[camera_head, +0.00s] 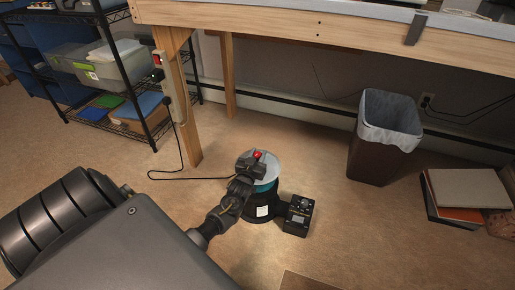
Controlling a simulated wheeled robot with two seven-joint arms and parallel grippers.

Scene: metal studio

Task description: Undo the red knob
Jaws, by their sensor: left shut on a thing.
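The red knob (258,155) shows as a small red patch on top of a round device with a pale lid (268,176) and a dark body (262,211) on the floor. My left gripper (252,163) reaches in from the lower left and is shut on the red knob at the lid's top. The gripper hides most of the knob and part of the lid, so how far the knob is turned cannot be seen. My right gripper is not in view.
A black control box (298,215) stands against the device's right side. A wooden bench leg (180,100) with a power strip and cord is behind left. A wire shelf (125,75) stands at left, a lined bin (385,140) and stacked books (465,192) at right.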

